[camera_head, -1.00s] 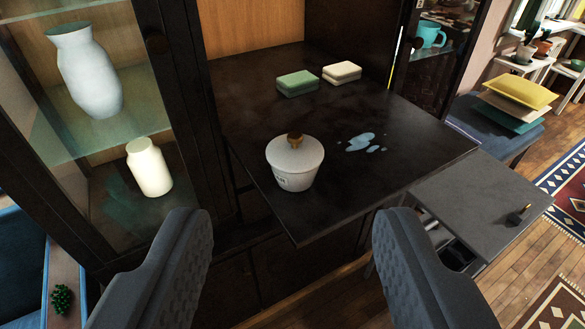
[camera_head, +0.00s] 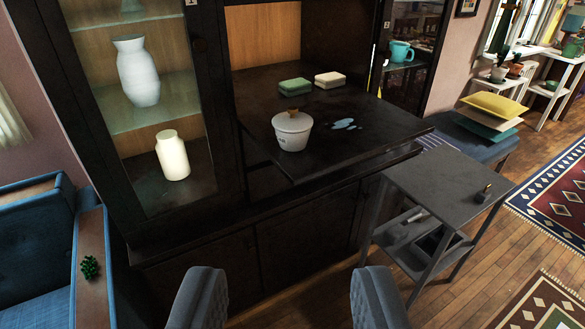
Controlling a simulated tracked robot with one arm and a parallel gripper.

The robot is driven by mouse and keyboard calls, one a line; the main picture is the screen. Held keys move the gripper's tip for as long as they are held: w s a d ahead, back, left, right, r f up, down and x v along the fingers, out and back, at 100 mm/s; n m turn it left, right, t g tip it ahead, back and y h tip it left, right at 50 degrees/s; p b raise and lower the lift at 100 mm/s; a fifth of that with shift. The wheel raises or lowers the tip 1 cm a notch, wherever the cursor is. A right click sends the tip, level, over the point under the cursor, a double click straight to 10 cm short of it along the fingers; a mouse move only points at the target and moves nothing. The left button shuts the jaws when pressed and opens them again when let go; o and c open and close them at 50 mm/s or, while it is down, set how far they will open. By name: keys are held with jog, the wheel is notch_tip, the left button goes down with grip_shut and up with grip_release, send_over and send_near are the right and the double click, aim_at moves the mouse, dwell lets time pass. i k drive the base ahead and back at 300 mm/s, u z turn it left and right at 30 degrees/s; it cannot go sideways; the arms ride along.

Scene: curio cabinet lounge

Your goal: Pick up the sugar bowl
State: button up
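The sugar bowl (camera_head: 292,137) is white with a lid and a wooden knob, and has small dark lettering on its side. It stands upright near the front left edge of the dark fold-out shelf (camera_head: 350,150) of the cabinet. My gripper (camera_head: 285,290) shows at the bottom of the view with its two grey fingers wide apart and nothing between them. It is in front of and apart from the bowl.
A glass-fronted section with a white vase (camera_head: 138,72) and cream jar (camera_head: 172,156) stands left. A grey cart (camera_head: 440,185) stands right, a blue armchair (camera_head: 35,245) left.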

aim_at(290, 141)
jog(key=u, duration=0.15)
jog(key=k, duration=0.3)
jog(key=z, duration=0.85)
jog(key=i, duration=1.45)
jog(key=u, duration=0.05)
